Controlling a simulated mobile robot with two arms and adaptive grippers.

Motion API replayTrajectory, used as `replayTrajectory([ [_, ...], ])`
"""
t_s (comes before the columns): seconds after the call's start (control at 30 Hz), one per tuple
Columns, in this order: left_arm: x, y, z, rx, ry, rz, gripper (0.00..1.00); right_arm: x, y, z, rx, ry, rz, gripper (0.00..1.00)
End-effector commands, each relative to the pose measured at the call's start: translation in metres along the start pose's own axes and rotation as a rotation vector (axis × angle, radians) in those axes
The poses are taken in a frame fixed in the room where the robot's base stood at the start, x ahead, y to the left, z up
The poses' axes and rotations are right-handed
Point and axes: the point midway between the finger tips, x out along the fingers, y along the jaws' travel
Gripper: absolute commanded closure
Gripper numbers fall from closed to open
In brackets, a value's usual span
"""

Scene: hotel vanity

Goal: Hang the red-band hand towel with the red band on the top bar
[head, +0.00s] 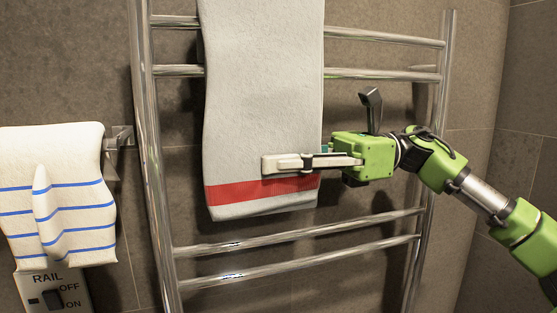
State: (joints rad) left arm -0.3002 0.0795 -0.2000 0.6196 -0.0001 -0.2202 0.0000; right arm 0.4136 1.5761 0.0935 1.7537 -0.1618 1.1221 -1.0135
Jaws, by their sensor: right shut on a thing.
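The red-band hand towel (262,90) is grey-white and hangs in front of the chrome towel rack, with its red band (250,190) across it just above the lower edge. Its upper end runs out of the top of the head view, so I cannot tell what bears it there. My right gripper (285,163) comes in from the right, level across the towel just above the band, and is shut on the towel. The uppermost bar in view (385,37) passes behind the towel. My left gripper is not in view.
A second bar (380,73) lies just below, and two lower bars (300,232) cross under the towel. A white towel with blue stripes (75,195) hangs at the left on a wall holder. A RAIL switch plate (75,285) is below it. Tiled wall stands behind.

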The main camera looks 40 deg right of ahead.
Motion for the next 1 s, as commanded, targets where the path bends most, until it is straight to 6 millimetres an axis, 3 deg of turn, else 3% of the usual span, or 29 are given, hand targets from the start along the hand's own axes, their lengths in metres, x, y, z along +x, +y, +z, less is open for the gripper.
replayTrajectory([
  [0.5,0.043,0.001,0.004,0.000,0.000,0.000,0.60,0.000,0.000,-0.045,-0.001,-0.002,0.001,1.00],
  [1.0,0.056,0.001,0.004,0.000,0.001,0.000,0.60,0.000,0.000,-0.058,0.000,-0.001,0.000,1.00],
])
